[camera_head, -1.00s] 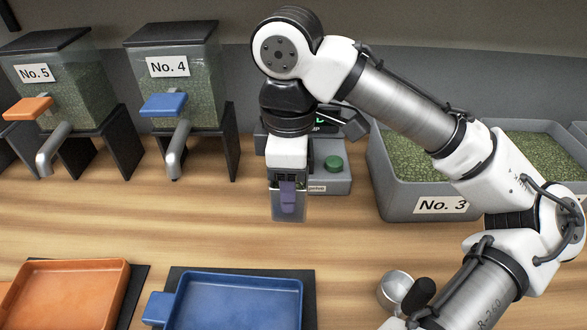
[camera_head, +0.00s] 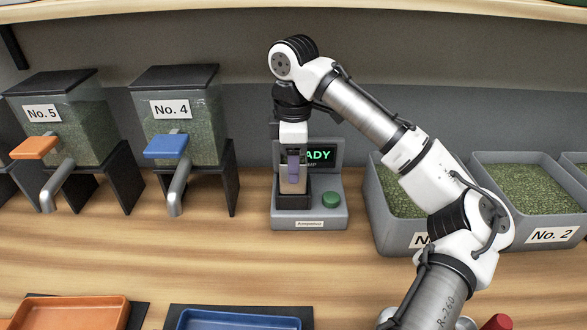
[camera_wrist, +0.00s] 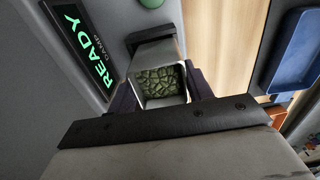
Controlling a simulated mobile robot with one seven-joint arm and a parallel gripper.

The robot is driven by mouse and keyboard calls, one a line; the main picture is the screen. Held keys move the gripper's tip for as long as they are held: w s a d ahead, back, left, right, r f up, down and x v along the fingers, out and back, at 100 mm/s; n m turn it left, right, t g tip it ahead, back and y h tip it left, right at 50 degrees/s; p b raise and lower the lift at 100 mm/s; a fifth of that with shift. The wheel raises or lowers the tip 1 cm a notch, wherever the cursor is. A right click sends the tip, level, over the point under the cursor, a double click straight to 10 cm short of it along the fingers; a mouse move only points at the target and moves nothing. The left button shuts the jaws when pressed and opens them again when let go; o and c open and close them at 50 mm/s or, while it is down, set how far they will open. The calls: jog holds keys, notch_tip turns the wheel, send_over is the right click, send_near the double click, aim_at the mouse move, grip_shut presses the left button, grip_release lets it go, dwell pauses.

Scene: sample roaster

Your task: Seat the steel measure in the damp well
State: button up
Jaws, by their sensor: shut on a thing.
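My gripper (camera_head: 293,163) is shut on the steel measure (camera_head: 292,187), a square-sided cup. It is upright over the black damp well (camera_head: 293,204) on the grey damp unit. In the head view the measure's lower end meets or overlaps the well's dark rim; I cannot tell how deep it sits. In the wrist view, green beans lie inside the measure (camera_wrist: 157,54), with my gripper's fingers (camera_wrist: 162,88) on either side. The unit's screen (camera_wrist: 82,48) reads READY DAMP in green.
A green button (camera_head: 331,198) is on the unit, right of the well. Bean hoppers No. 4 (camera_head: 187,137) and No. 5 (camera_head: 85,140) stand left, grey bean bins (camera_head: 400,235) right. A blue tray (camera_head: 240,319) and an orange tray (camera_head: 70,312) lie in front.

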jog(key=shift+w, duration=0.45)
jog(key=shift+s+f+p, duration=0.1)
jog(key=shift+f+p, duration=0.2)
jog(key=shift+f, duration=1.45)
jog(key=shift+f, duration=0.2)
jog(key=o, duration=1)
jog(key=shift+r, duration=0.1)
notch_tip(320, 180, up, 8)
jog(key=shift+f, duration=0.15)
